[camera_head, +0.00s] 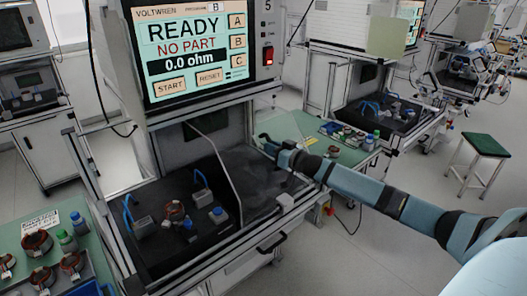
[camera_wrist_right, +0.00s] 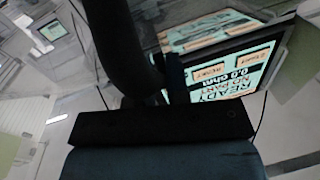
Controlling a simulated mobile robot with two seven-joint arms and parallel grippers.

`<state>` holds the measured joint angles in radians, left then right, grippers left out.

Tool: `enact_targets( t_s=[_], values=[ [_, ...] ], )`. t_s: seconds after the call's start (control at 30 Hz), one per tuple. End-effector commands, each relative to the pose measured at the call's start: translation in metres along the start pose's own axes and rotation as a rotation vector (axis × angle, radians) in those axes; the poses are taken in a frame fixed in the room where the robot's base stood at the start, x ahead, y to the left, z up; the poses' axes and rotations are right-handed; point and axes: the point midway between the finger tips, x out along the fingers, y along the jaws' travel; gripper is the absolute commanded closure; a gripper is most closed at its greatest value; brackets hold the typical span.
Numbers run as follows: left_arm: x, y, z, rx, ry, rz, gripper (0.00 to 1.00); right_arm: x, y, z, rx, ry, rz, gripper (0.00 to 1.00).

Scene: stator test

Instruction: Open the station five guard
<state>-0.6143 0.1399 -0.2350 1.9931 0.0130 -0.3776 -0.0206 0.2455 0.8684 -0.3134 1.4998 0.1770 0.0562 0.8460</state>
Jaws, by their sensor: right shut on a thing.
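The station five guard (camera_head: 238,165) is a clear panel with a pale left edge, in front of the right part of the test bay below the screen in the head view. The left part of the bay is uncovered. In the right wrist view, dark gripper parts hide the held thing. My left gripper is in neither view.
The tester screen (camera_head: 195,48) reads READY, NO PART, 0.0 ohm. A green bench (camera_head: 70,225) with several stators and bottles stands at the left. Another green bench (camera_head: 340,150) stands behind my right arm. A stool (camera_head: 483,145) stands at the right, with open floor around it.

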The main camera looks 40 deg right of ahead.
Motion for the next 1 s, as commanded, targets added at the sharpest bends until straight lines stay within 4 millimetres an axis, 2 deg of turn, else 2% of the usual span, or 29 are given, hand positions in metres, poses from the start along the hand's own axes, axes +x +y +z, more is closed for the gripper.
enact_targets(
  t_s=[0.4, 0.43, 0.47, 0.77, 0.87, 1.0],
  values=[
    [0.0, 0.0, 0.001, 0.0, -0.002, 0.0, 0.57, 0.0, 0.003, 0.0, 0.0, -0.001, 0.0, 1.0],
    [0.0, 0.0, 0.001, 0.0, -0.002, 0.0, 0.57, 0.0, 0.003, 0.0, 0.0, -0.001, 0.0, 0.77],
    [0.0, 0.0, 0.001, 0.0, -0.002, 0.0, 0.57, 0.0, 0.003, 0.0, 0.0, -0.001, 0.0, 0.74],
    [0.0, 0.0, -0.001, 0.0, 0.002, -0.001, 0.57, -0.002, 0.003, 0.001, 0.0, -0.001, 0.0, 0.74],
    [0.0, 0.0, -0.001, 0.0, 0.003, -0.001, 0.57, -0.007, 0.003, 0.002, 0.0, -0.003, 0.0, 0.74],
    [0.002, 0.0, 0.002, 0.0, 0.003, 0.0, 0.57, -0.025, 0.003, 0.003, 0.0, -0.004, 0.0, 0.74]
  ],
)
